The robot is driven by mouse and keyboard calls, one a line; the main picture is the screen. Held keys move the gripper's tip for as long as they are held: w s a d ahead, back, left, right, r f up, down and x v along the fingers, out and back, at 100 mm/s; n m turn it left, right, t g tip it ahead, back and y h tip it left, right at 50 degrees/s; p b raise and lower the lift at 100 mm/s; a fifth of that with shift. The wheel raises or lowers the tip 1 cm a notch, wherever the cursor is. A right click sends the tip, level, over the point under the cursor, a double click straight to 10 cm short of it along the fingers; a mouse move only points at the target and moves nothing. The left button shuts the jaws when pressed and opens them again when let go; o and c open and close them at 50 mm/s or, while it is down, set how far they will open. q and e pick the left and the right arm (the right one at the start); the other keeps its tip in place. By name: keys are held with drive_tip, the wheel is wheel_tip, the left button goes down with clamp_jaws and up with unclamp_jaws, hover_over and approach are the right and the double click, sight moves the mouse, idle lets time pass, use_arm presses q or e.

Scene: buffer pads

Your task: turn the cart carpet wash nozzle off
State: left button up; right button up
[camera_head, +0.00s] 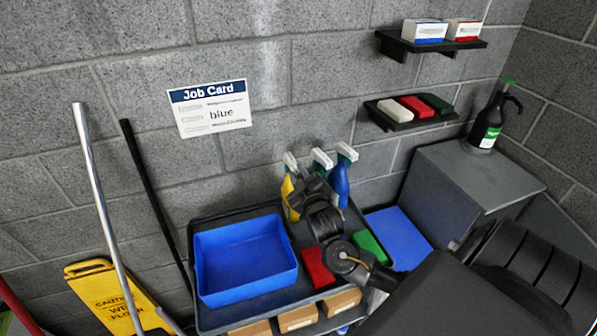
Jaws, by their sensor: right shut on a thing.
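Three spray bottles stand in a row at the back of the cart (268,302). The left one is a yellow bottle (287,196) with a white nozzle head. The middle spray bottle (321,160) shows a white and green nozzle head; its body is hidden behind my gripper. The right one is a blue bottle (340,184) with a white head. No label is readable, so I cannot tell which is carpet wash. My right gripper (313,182) reaches in from the right and appears shut on the middle spray bottle. Its fingertips are hard to make out. My left gripper is out of view.
The cart also carries a blue bin (246,260), a red block (318,267) and a green block (369,246). A job card (210,108) on the wall reads "blue". A black pump bottle (488,122) stands on a grey cabinet (465,178). A yellow sign (103,295) leans at left.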

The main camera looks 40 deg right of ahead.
drive_tip(key=shift+n+p, duration=1.4)
drive_tip(key=shift+n, duration=0.2)
drive_tip(key=n, duration=0.8)
drive_tip(key=o, duration=0.6)
drive_tip(key=shift+c, duration=0.2)
drive_tip(key=shift+s, duration=0.1)
drive_tip(key=v, duration=0.7)
